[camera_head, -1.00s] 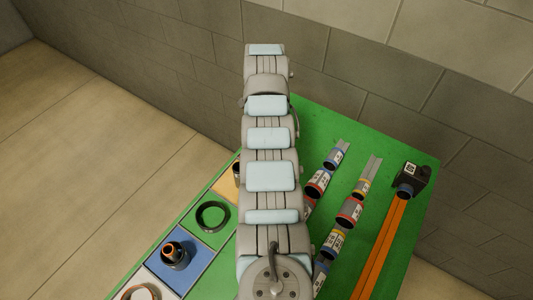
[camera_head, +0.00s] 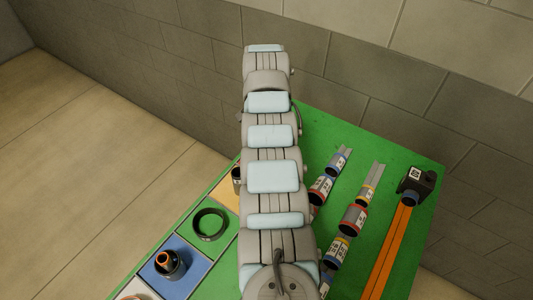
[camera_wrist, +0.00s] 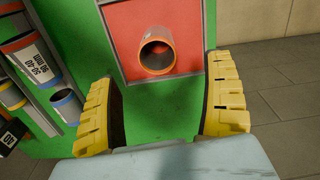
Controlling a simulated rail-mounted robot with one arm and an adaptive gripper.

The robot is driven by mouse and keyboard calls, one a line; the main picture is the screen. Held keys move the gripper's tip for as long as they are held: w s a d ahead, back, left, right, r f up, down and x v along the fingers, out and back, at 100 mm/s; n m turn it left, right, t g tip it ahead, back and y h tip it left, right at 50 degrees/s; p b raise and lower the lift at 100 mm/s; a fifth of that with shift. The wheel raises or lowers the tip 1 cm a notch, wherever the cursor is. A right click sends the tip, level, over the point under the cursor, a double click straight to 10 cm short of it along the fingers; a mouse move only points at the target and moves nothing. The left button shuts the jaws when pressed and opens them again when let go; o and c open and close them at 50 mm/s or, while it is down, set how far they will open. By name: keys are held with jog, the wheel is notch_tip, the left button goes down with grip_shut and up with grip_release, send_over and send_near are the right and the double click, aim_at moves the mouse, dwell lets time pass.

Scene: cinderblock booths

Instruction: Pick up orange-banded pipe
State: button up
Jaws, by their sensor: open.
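An orange-banded pipe (camera_wrist: 157,52) stands on a red square pad (camera_wrist: 122,28) in the wrist view, with its open end and orange rim facing the camera. My gripper (camera_wrist: 166,105) is open, its two yellow fingers wide apart. The pipe appears beyond the fingertips, roughly centred between them and not touched. In the head view my arm covers the middle of the table, and I cannot make out the gripper or the red pad there.
The green table (camera_head: 315,123) stands by a block wall. Several labelled pipes, one red-banded (camera_head: 353,219), lie in racks, also left in the wrist view (camera_wrist: 28,58). A black ring (camera_head: 210,224) and a dark cup (camera_head: 169,264) sit on coloured squares. Orange rails (camera_head: 389,252) run at right.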

notch_tip(320, 180, down, 6)
jog(key=shift+r, duration=0.2)
jog(key=shift+d+f+b, duration=0.2)
jog(key=shift+f+b, duration=0.05)
jog(key=shift+f, duration=0.55)
jog(key=shift+d+f+b, duration=0.15)
jog(key=shift+f+b, duration=0.05)
jog(key=shift+f, duration=0.55)
notch_tip(320, 180, down, 2)
jog(key=shift+f+b, duration=0.1)
jog(key=shift+b, duration=0.6)
jog(key=shift+w, duration=0.1)
jog(key=c, duration=1.3)
jog(key=shift+c, duration=0.2)
jog(key=shift+r, duration=0.25)
